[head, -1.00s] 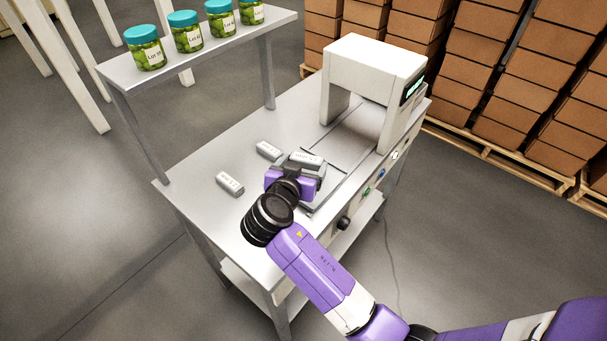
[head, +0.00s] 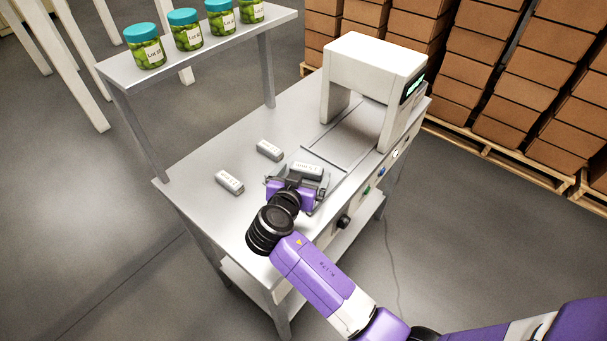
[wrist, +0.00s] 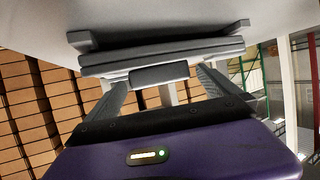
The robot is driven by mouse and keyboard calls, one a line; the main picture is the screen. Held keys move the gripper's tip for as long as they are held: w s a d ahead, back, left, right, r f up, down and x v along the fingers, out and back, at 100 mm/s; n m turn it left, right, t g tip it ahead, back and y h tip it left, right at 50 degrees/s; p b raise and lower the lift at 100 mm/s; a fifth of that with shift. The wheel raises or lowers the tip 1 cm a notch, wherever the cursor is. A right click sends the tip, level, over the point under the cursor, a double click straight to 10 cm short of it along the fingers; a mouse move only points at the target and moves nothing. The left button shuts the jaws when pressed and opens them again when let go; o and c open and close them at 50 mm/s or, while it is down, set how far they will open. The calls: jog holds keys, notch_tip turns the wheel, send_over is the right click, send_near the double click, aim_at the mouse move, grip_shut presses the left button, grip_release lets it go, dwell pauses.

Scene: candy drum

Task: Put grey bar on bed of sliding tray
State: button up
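One grey bar (head: 307,170) with a pale labelled top is at the tips of my gripper (head: 300,181), over the sliding tray (head: 313,203) at the front of the table. In the wrist view the dark end of the bar (wrist: 160,75) sits between the fingertips of my gripper (wrist: 163,82), which appear to close on its two sides. The tray (wrist: 165,52) shows just behind it; whether the bar touches the tray bed is not clear. Two more grey bars lie on the table, one farther back (head: 269,150) and one at the left (head: 229,182).
A white arch-shaped machine (head: 372,75) with a display stands at the table's far end. Knobs and buttons line the front edge. A shelf (head: 180,55) with several green jars is behind the table. Table (head: 205,160) room is free at the left.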

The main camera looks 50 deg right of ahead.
jog(key=shift+r, duration=0.2)
jog(key=b+v, duration=0.1)
jog(key=v, duration=1.1)
jog(key=shift+f, duration=0.1)
